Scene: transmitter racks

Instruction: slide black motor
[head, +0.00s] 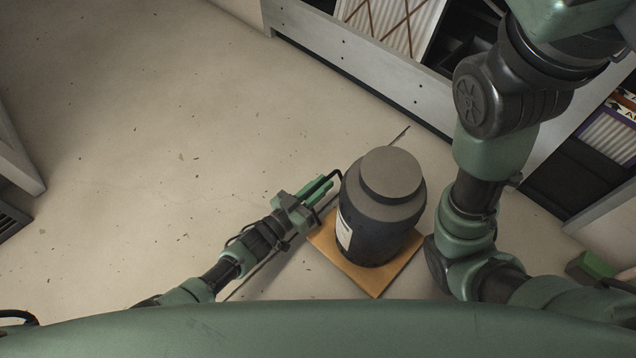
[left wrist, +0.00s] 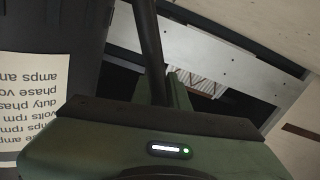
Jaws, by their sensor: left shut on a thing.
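The black motor (head: 380,215) is a dark grey, stepped cylinder with a white label on its side. It stands upright on a flat orange-brown board (head: 375,281) on the floor. A thin black handle bar juts from its left side. My left gripper (head: 313,194) is at the motor's left side and is shut on this bar. In the left wrist view the bar (left wrist: 150,50) rises from the gripper, and the motor's dark wall (left wrist: 55,25) with its printed label fills the left. My right arm passes right of the motor; I see no right fingertips.
Grey-framed racks (head: 360,66) run along the top right, with striped panels and dark bays. Another grey frame (head: 15,155) stands at the left edge. A thin dark line crosses the floor beneath the motor. Open floor (head: 170,130) lies to the left.

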